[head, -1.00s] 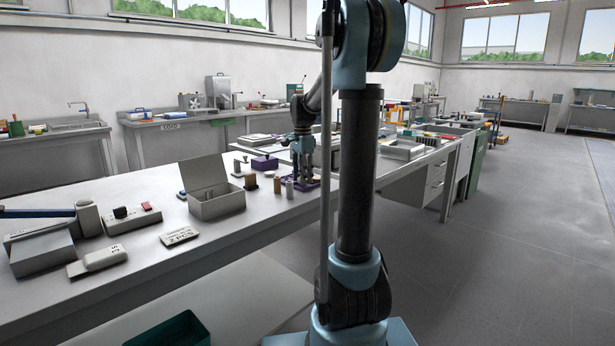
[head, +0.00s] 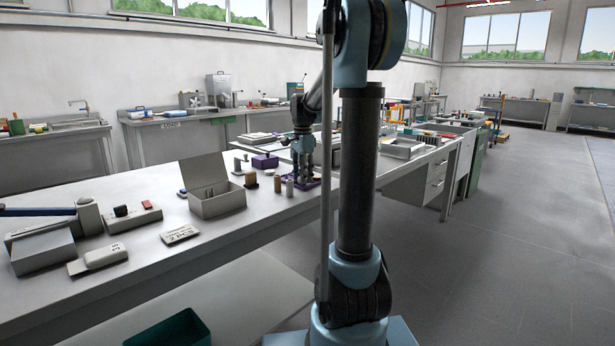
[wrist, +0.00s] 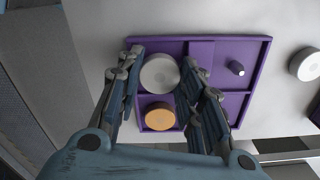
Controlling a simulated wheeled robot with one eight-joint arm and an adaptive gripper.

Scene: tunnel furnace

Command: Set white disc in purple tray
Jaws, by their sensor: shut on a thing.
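The purple tray (wrist: 205,42) shows in the wrist view, split by low walls into compartments, and it also shows on the bench in the head view (head: 313,181). My gripper (wrist: 162,60) is shut on a white disc (wrist: 159,74), one finger on each side. The disc is over or in the upper-left compartment; I cannot tell whether it touches the floor. A tan disc (wrist: 160,116) lies in the compartment below it. A small grey peg (wrist: 236,68) is in the upper-right compartment. In the head view my gripper (head: 303,172) is low at the tray.
Another pale round piece (wrist: 306,64) stands outside the tray on the right of the wrist view. In the head view, a purple block (head: 265,162), small cylinders (head: 251,180) and an open grey box (head: 218,204) stand near the tray.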

